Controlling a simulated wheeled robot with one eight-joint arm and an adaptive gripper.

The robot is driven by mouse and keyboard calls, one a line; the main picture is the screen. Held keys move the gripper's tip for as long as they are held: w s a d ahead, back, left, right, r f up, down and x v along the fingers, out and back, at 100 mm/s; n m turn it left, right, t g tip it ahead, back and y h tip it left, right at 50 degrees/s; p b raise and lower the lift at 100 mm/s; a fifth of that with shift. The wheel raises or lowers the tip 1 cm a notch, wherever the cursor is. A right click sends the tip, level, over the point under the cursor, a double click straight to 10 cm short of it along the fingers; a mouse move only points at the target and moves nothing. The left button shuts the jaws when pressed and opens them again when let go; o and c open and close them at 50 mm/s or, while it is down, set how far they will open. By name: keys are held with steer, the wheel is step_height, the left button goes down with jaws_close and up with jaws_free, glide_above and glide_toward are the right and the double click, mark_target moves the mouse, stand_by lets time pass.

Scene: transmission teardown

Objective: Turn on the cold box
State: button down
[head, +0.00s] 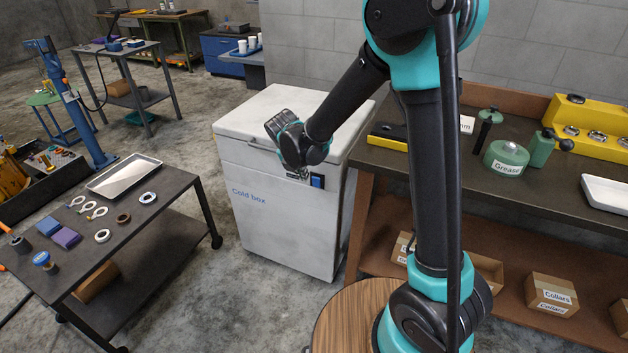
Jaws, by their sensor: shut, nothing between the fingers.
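The cold box (285,225) is a white chest with a closed lid and a blue "Cold box" label on its front. A small blue switch (317,181) in a dark surround sits at the upper right of its front. My gripper (304,175) is at the front of the box, just left of the switch, with its fingers small and partly hidden by my wrist. It looks shut and holds nothing. I cannot tell whether the fingertips touch the switch or the box.
A dark cart (115,270) with a tray (124,175), rings and small parts stands at the left. A workbench (400,160) with a grease tin (506,157) and a yellow block (590,125) stands close at the right. Concrete floor lies open before the box.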

mark_target(314, 178)
steer(key=shift+w+d+f, duration=0.45)
steer(key=shift+w+f, duration=0.8)
steer(key=shift+f, duration=0.15)
steer(key=shift+w+d+f, duration=0.45)
steer(key=shift+w+f, duration=0.8)
steer(key=shift+f, duration=0.15)
steer(key=shift+w+d+f, duration=0.45)
steer(key=shift+w+f, duration=0.8)
steer(key=shift+f, duration=0.15)
steer(key=shift+w+d+r+g, duration=0.15)
steer(key=shift+w+d+g, duration=0.1)
steer(key=shift+w+g, duration=0.25)
steer(key=shift+a, duration=0.1)
steer(key=shift+r, duration=0.15)
steer(key=shift+r, duration=0.65)
